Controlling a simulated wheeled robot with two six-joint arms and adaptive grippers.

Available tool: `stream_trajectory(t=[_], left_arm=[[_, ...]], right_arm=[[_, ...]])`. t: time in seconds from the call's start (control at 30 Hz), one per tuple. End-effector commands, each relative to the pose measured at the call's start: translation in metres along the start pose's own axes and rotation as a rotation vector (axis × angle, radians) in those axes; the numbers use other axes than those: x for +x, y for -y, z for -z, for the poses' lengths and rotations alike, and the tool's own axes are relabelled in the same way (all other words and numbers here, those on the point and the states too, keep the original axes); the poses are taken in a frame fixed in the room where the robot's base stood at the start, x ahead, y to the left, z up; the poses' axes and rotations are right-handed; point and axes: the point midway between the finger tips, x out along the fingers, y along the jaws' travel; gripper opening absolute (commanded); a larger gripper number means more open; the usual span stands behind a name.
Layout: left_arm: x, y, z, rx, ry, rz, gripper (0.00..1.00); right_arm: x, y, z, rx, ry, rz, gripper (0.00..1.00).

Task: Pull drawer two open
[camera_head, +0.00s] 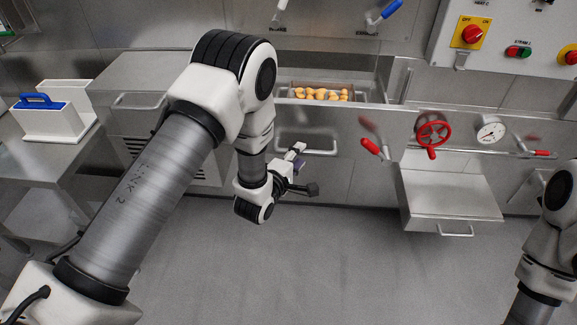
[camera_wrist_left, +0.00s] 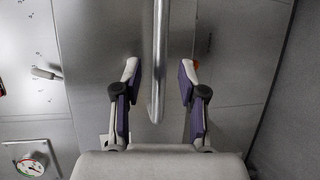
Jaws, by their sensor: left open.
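A steel drawer front (camera_head: 345,176) with a bar handle (camera_head: 318,152) is in the middle of the head view; I see no number on it. My left gripper (camera_head: 301,168) is in front of this handle and partly covers it. In the left wrist view, the gripper (camera_wrist_left: 159,78) is open, with one finger on each side of the long steel handle (camera_wrist_left: 160,45). No finger visibly touches the bar. My right arm is at the right edge of the head view; its gripper is out of view.
A tray of filled pasta (camera_head: 322,94) sits above the drawer front. To the right are a red valve wheel (camera_head: 433,133), a gauge (camera_head: 491,132), red levers, and a pulled-out steel drawer or shelf (camera_head: 450,193). The floor in front is clear.

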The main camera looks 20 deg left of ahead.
Motion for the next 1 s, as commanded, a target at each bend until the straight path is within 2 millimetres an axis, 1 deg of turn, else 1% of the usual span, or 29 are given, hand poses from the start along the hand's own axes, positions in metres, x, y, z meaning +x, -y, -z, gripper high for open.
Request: stream_trajectory(t=[0.03, 0.1, 0.2, 0.3, 0.37, 0.5, 0.9, 0.97, 1.0], left_arm=[[-0.013, 0.001, 0.000, -0.001, -0.001, 0.005, 0.41], [-0.032, 0.001, 0.000, -0.001, -0.001, 0.006, 0.41], [-0.057, 0.001, 0.000, 0.000, -0.001, 0.006, 0.41], [-0.076, 0.002, 0.000, 0.000, -0.001, 0.005, 0.41], [-0.083, 0.001, 0.000, 0.000, 0.000, 0.003, 0.41], [-0.088, 0.001, 0.000, 0.000, 0.001, 0.001, 0.41], [-0.088, 0.002, 0.000, 0.000, 0.000, 0.004, 0.41], [-0.091, 0.007, 0.001, -0.004, -0.003, 0.022, 0.41], [-0.096, 0.016, 0.003, -0.010, -0.010, 0.047, 0.41]], right_arm=[[0.000, 0.000, 0.000, 0.000, 0.000, 0.000, 0.00], [0.000, 0.000, 0.000, 0.000, 0.000, 0.000, 0.00], [0.000, 0.000, 0.000, 0.000, 0.000, 0.000, 0.00], [0.000, 0.000, 0.000, 0.000, 0.000, 0.000, 0.00], [0.000, 0.000, 0.000, 0.000, 0.000, 0.000, 0.00], [0.000, 0.000, 0.000, 0.000, 0.000, 0.000, 0.00], [0.000, 0.000, 0.000, 0.000, 0.000, 0.000, 0.00], [-0.004, 0.000, 0.000, 0.000, 0.000, 0.000, 0.00], [-0.008, 0.000, 0.000, 0.000, 0.000, 0.000, 0.00]])
